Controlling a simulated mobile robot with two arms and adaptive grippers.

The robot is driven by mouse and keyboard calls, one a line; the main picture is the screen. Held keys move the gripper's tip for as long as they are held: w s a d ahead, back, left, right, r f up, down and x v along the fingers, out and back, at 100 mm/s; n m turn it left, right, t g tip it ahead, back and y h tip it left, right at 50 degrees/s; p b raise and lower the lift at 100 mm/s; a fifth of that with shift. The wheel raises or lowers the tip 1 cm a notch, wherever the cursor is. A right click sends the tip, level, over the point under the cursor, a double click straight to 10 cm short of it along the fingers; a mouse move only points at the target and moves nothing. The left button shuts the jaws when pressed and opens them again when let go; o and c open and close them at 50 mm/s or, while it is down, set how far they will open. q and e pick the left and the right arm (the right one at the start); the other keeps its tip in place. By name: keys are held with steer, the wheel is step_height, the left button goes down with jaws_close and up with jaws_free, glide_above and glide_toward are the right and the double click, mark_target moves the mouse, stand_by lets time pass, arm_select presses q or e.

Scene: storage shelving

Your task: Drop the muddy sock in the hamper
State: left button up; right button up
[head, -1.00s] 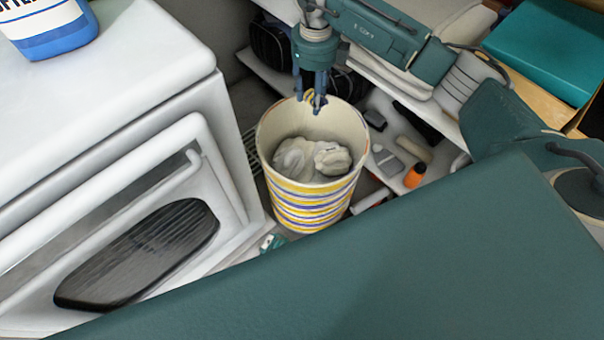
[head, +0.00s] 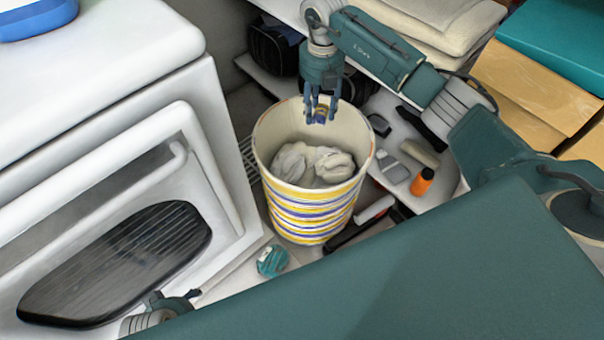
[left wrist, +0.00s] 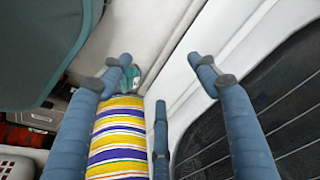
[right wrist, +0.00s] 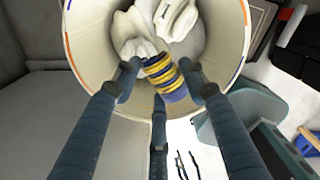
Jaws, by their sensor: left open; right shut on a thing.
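The hamper (head: 309,216) is a round bin with yellow, blue and white stripes, cream inside, standing beside the white appliance. Crumpled whitish cloth (head: 318,165) lies in it. My right gripper (head: 320,114) points down over the hamper's far inner side. It is shut on a small yellow-and-blue striped bundle, the sock (right wrist: 165,77), which shows between the fingers against the hamper's opening. I cannot make out mud on it. My left gripper (head: 178,303) is low by the appliance. In the left wrist view its fingers (left wrist: 160,65) are apart and empty, with the hamper's striped side (left wrist: 118,140) beyond.
The white appliance (head: 110,130) with a dark window fills the left. A small teal item (head: 272,262) lies in front of the hamper. To the right, an orange bottle (head: 422,182) and other small things lie on a low shelf. A dark bag (head: 275,50) sits behind.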

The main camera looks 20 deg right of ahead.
step_height(320, 180, down, 3)
steer(key=b, duration=0.3)
steer(key=shift+f, duration=0.2)
arm_select(q)
steer(key=w+v, duration=0.1)
steer(key=v, duration=0.9)
steer(key=shift+r+t+b, duration=0.25)
steer(key=shift+t+b, duration=0.05)
arm_select(e)
steer(key=shift+f, duration=0.35)
arm_select(q)
steer(key=shift+w+a, duration=0.1)
steer(key=shift+w, duration=0.05)
arm_select(e)
steer(key=o, duration=1)
steer(key=shift+r, duration=0.1)
step_height(320, 180, up, 12)
steer(key=shift+f, duration=0.1)
